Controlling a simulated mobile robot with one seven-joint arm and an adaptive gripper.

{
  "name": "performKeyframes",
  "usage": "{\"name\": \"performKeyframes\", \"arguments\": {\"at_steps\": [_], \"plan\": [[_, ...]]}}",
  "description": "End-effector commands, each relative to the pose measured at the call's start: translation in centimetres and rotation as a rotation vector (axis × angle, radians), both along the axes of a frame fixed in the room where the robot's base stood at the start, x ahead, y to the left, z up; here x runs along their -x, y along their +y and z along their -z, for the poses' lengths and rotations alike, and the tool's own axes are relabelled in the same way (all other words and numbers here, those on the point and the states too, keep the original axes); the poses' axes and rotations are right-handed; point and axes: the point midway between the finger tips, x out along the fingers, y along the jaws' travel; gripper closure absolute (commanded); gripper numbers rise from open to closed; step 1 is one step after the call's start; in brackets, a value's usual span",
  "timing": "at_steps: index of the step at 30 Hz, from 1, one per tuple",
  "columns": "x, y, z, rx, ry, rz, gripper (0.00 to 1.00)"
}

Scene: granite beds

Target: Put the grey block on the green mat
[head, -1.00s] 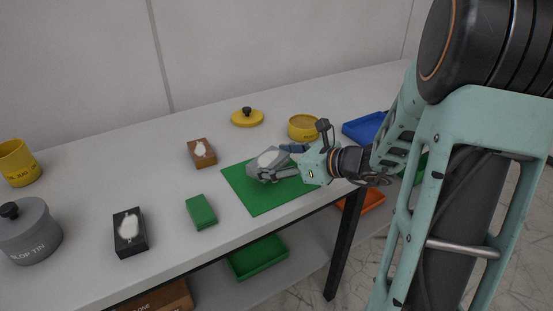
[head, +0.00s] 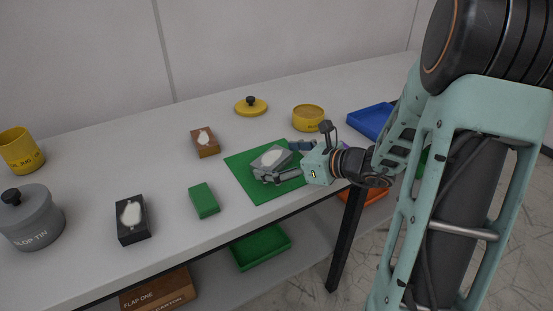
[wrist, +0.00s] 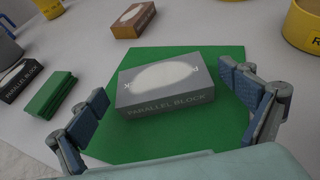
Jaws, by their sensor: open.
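The grey block (wrist: 165,84), with a white oval patch on top and the words "PARALLEL BLOCK" on its side, rests on the green mat (wrist: 130,148). In the head view the grey block (head: 270,158) sits on the mat (head: 258,192), partly hidden by a finger. My gripper (wrist: 168,108) is open, with its blue-padded fingers apart on either side of the block and clear of it in the wrist view. In the head view my gripper (head: 288,160) is low over the mat, at the block's right.
A green block (head: 204,200), a black block (head: 132,219) and a brown block (head: 205,142) stand left of the mat. A yellow pot (head: 308,118), a yellow lid (head: 251,106) and a blue tray (head: 371,121) lie behind it. A grey tin (head: 32,221) stands far left.

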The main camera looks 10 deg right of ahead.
Motion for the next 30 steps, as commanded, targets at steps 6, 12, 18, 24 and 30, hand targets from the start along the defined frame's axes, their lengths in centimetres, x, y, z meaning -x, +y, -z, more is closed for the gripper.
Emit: {"name": "performKeyframes", "arguments": {"at_steps": [6, 12, 18, 24, 30], "plan": [[0.2, -0.3, -0.5, 0.001, 0.0, 0.002, 0.03], [2.8, -2.6, -2.0, 0.002, -0.001, 0.006, 0.03], [5.8, -5.2, -3.7, 0.002, -0.002, 0.004, 0.03], [7.8, -6.8, -4.6, 0.0, 0.0, 0.002, 0.03], [8.5, -7.2, -4.9, 0.0, 0.0, 0.0, 0.03]]}}
